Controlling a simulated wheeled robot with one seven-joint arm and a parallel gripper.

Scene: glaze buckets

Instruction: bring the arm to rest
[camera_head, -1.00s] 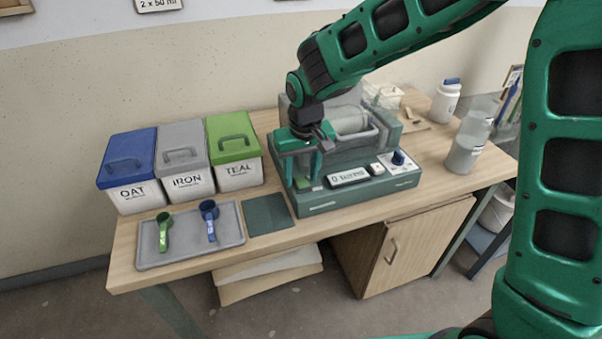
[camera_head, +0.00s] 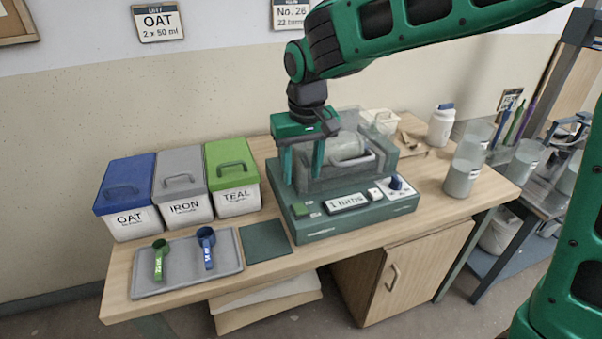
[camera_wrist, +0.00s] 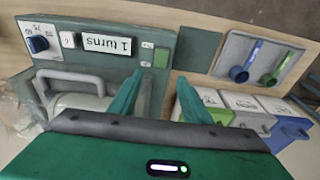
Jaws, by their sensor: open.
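My gripper (camera_head: 302,168) is open and empty, pointing down over the left part of the green machine (camera_head: 350,222). Its two green fingers also show apart in the wrist view (camera_wrist: 158,100). The machine has a clear cover with a pale drum inside, a green button (camera_head: 300,210), a blue knob (camera_head: 396,183) and a display (camera_head: 347,204) that appears to read "1 turns". The fingertips are above the button's level; whether they touch the machine is hard to tell.
Left of the machine stand the lidded OAT (camera_head: 134,222), IRON (camera_head: 185,209) and TEAL (camera_head: 237,200) buckets. A grey tray (camera_head: 185,283) holds a green and a blue scoop. Cloudy beakers (camera_head: 461,178) and a white bottle (camera_head: 441,126) stand right. Open air lies above the table.

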